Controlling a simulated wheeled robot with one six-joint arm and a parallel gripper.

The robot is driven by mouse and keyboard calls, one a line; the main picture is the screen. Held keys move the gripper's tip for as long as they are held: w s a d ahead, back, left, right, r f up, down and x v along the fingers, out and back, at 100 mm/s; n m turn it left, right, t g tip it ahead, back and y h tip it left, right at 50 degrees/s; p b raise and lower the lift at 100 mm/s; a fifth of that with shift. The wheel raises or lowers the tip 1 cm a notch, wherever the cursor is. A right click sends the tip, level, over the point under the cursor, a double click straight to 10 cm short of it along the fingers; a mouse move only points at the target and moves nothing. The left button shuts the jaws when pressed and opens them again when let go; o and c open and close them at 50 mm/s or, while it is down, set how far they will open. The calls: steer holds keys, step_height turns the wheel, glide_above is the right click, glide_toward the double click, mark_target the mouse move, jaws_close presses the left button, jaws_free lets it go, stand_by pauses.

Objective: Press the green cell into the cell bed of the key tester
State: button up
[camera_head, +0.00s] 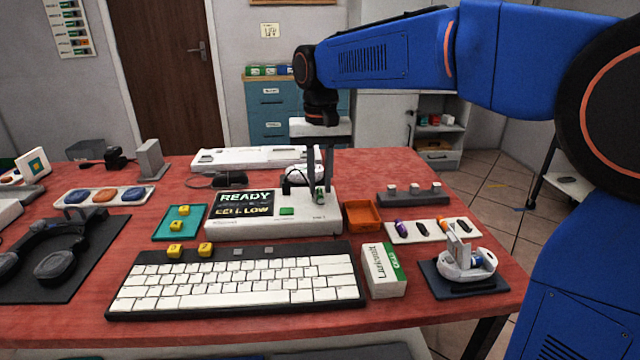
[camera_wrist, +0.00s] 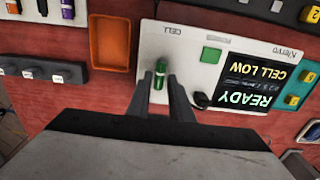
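The green cell (camera_wrist: 160,74) is small, green with a pale band. It also shows in the head view (camera_head: 319,194), over the right part of the white key tester (camera_head: 262,222). My gripper (camera_head: 320,187) points down there, its two dark fingertips one on each side of the cell and close against it. In the wrist view the fingertips (camera_wrist: 160,84) flank the cell's near half. The cell is at the spot next to the printed word CELL. The bed is hidden under it, and I cannot tell how deep it sits. The tester's screen (camera_head: 245,202) reads READY and CELL LOW.
An orange tray (camera_head: 362,216) stands right of the tester. Beyond it lies a white holder (camera_head: 434,231) with several cells. A keyboard (camera_head: 236,284) and a green-white box (camera_head: 384,270) are in front. A teal mat (camera_head: 180,222) with yellow keycaps is at left.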

steer(key=shift+r, duration=1.05)
steer(key=o, duration=0.5)
steer(key=shift+r, duration=2.55)
steer(key=shift+s, duration=0.1)
